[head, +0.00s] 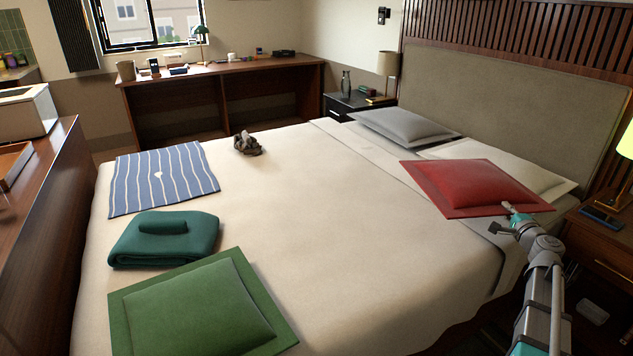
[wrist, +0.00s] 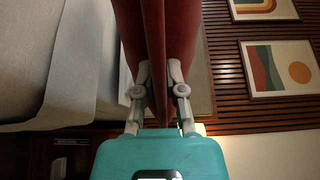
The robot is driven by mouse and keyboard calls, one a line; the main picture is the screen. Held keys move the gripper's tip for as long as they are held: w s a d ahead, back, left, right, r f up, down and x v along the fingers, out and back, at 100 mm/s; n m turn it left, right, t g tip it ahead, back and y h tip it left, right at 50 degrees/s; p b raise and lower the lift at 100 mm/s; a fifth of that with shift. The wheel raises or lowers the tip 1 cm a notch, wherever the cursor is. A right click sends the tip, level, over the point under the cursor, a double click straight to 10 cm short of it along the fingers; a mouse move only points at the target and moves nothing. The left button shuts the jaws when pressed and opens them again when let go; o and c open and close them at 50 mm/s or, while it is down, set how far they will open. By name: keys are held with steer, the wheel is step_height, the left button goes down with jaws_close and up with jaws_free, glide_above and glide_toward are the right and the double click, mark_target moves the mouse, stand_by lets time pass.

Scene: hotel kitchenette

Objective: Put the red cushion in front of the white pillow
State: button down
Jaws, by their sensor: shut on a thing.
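The red cushion (head: 475,184) is at the head end of the bed, on the right in the head view. My gripper (head: 507,214) holds it by its near edge. The wrist view shows the fingers (wrist: 160,80) shut on the red cushion's (wrist: 157,35) edge, with the cushion reaching away between them. The white pillow (head: 540,178) lies behind the cushion against the headboard. The cushion hides part of the pillow's front side. I cannot tell whether the cushion touches the bed or the pillow.
A grey pillow (head: 403,127) lies beside the white one, farther back. A green cushion (head: 200,312), a folded teal blanket (head: 165,238), a striped cloth (head: 160,180) and a small dark object (head: 247,144) lie on the bed. Its middle is clear. A nightstand (head: 600,245) stands at right.

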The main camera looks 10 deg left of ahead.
mark_target(460, 213)
steer(key=s+a+n+y, duration=0.1)
steer(key=a+y, duration=0.1)
steer(key=a, duration=0.3)
steer(key=s+a+n+g+y, duration=0.1)
steer(key=a+n+y, duration=0.1)
steer(key=a, duration=0.2)
steer(key=s+a+n+y, duration=0.1)
steer(key=a+y, duration=0.1)
steer(key=a, duration=0.3)
steer(key=shift+s+a+n+g+b, duration=0.15)
steer(key=shift+a+n+g+b, duration=0.15)
steer(key=shift+g+b, duration=0.1)
steer(key=w+f+b, duration=0.1)
steer(key=w, duration=0.2)
steer(key=w+d+f+b, duration=0.1)
steer(key=w+f+b, duration=0.1)
steer(key=w, duration=0.1)
steer(key=w+d+f+b, duration=0.1)
steer(key=w, duration=0.2)
steer(key=shift+w+f, duration=0.3)
steer(key=shift+w, duration=0.05)
steer(key=w+f+b, duration=0.1)
steer(key=b, duration=0.1)
steer(key=w+f+b, duration=0.1)
steer(key=f+b, duration=0.1)
steer(key=shift+w+d+f, duration=0.1)
steer(key=shift+d+f, duration=0.05)
steer(key=shift+w+d+f+b, duration=0.1)
steer(key=shift+w+f+b, duration=0.4)
steer(key=shift+w+f, duration=0.05)
